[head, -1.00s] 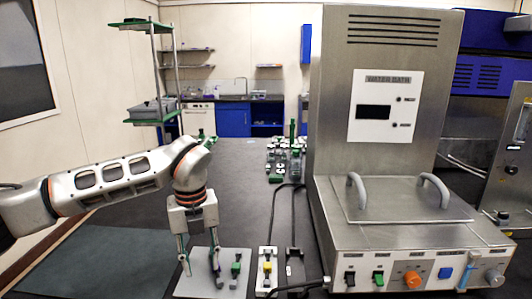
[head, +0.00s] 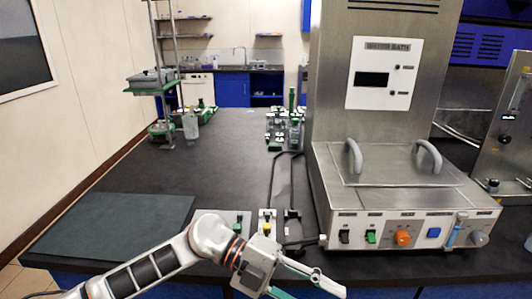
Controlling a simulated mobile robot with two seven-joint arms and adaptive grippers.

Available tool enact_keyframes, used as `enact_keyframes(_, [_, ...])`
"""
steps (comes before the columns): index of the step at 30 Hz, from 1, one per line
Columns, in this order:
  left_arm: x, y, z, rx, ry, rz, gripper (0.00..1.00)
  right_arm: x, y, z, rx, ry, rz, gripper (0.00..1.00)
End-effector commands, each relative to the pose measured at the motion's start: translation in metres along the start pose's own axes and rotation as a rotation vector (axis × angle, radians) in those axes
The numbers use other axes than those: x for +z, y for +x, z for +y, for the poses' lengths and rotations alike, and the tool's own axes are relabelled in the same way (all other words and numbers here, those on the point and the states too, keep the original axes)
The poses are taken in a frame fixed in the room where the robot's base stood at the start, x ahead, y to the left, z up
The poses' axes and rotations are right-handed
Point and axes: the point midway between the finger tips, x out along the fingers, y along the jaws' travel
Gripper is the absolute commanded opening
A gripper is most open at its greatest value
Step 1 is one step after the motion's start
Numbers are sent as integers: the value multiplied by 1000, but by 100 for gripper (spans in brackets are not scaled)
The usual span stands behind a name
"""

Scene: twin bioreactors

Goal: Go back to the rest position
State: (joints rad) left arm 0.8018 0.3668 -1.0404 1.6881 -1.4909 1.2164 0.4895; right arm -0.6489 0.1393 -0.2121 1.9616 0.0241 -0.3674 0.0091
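My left gripper (head: 312,290) is low in the head view, in front of the bench's front edge. Its fingers point to the lower right and stand apart with nothing seen between them; the lower finger is partly cut off by the frame. My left arm crosses the bottom of the view, partly covering a grey plate (head: 229,216) with a green knob. My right gripper is not in view.
The water bath (head: 400,215) stands on the right of the dark bench (head: 215,165). Small modules with a yellow knob (head: 267,226) and cables lie left of it. A dark green mat (head: 110,225) lies at left.

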Motion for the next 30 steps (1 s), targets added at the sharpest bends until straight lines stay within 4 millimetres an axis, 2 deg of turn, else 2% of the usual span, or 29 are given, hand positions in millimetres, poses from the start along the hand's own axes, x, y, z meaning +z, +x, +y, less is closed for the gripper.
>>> enact_keyframes(1, [-6, 7, -10, -112, -18, 10, 34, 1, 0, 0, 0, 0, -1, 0])
enact_keyframes(4, [-6, 6, -33, -333, -51, -10, 34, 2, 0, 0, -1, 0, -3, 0])
enact_keyframes(8, [5, -13, -51, -605, -131, -82, 34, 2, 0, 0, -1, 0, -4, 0])
enact_keyframes(11, [21, -38, -50, -794, -216, -171, 34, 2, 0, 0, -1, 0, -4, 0])
enact_keyframes(14, [42, -68, -34, -961, -324, -285, 34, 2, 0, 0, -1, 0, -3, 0])
enact_keyframes(17, [62, -99, -1, -1100, -452, -416, 34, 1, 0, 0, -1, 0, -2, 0])
enact_keyframes(20, [79, -128, 48, -1207, -597, -565, 34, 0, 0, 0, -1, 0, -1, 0])
enact_keyframes(25, [87, -164, 159, -1307, -872, -825, 34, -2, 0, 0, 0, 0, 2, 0])
enact_keyframes(30, [66, -179, 273, -1314, -1139, -1048, 34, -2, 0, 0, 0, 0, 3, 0])
